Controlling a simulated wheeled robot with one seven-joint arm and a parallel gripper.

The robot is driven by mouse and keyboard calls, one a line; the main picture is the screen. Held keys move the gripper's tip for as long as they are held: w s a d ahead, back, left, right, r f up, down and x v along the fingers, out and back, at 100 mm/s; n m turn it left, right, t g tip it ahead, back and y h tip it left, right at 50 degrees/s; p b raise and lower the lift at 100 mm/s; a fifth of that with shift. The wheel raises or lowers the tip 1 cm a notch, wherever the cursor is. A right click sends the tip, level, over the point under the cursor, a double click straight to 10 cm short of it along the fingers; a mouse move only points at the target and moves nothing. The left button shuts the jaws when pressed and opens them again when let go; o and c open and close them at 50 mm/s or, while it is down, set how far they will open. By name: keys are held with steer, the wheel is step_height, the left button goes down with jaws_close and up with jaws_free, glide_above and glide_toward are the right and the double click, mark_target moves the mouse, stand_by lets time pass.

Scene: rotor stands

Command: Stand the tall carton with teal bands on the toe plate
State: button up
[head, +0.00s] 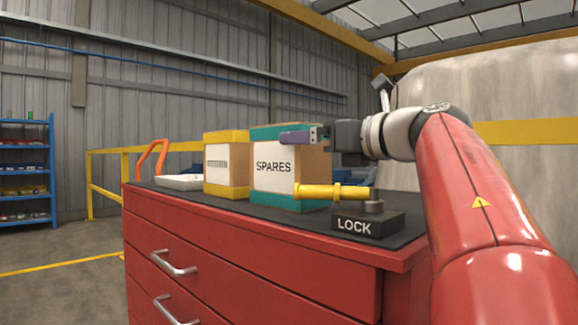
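The tall carton with teal bands (273,172) stands upright on the dark top of a red drawer cabinet. Its white front label reads SPARES. My gripper (298,138) reaches in from the right, level with the upper part of this carton, and its purple finger overlaps the carton's upper right side in the picture. I see the fingers side-on, so I cannot tell whether they are open or shut, or whether they touch the carton. I cannot make out the toe plate in this view.
A yellow-banded carton (226,165) stands just left of the teal one, with a white tray (180,182) beyond it. A yellow handle (322,191) on a black LOCK block (366,224) lies in front of the cartons. An orange curved handle (152,160) rises at the cabinet's left end.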

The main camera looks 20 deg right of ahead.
steer(key=x, duration=0.4)
steer(key=shift+w+a+f, duration=0.15)
steer(key=shift+w+a, duration=0.1)
steer(key=shift+a, duration=0.2)
steer(key=c, duration=1.6)
steer(key=shift+o, duration=0.2)
step_height(320, 180, up, 8)
steer(key=p, duration=0.3)
steer(key=shift+f, duration=0.2)
steer(key=shift+r, duration=1.15)
steer(key=shift+s+r, duration=0.1)
